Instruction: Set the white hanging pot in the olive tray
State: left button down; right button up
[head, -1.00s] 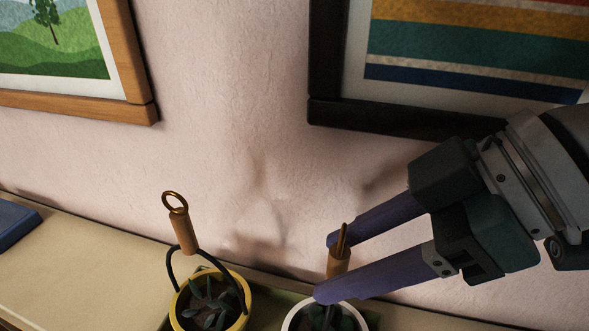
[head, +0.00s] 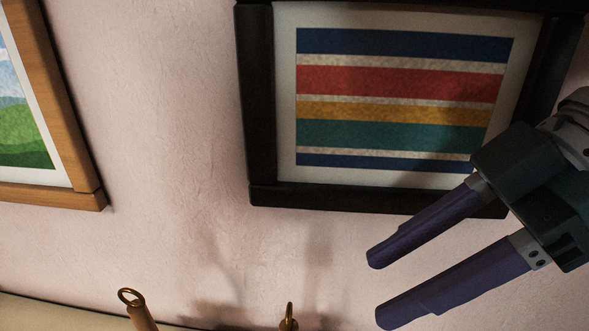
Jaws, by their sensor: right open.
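My right gripper (head: 379,288) is open and empty, in front of the wall at the right. Its fingers point left and stand apart from the handle at their left. Only the brass ring and top of the white hanging pot's handle (head: 289,318) show at the bottom edge. The white pot itself and the olive tray are below the view. My left gripper is not in view.
The brown handle with a brass ring (head: 143,318) of the yellow pot rises at the bottom left. A strip of the cabinet top (head: 50,314) shows there. A black-framed striped picture (head: 262,110) and a wood-framed landscape (head: 72,150) hang on the pink wall.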

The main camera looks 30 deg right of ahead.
jog(key=s+f+m+g+h, duration=0.1)
jog(key=s+f+m+h, duration=0.5)
jog(key=f+m, duration=0.3)
jog(key=shift+s+d+h, duration=0.3)
jog(key=shift+s+h, duration=0.1)
jog(key=shift+s, duration=0.1)
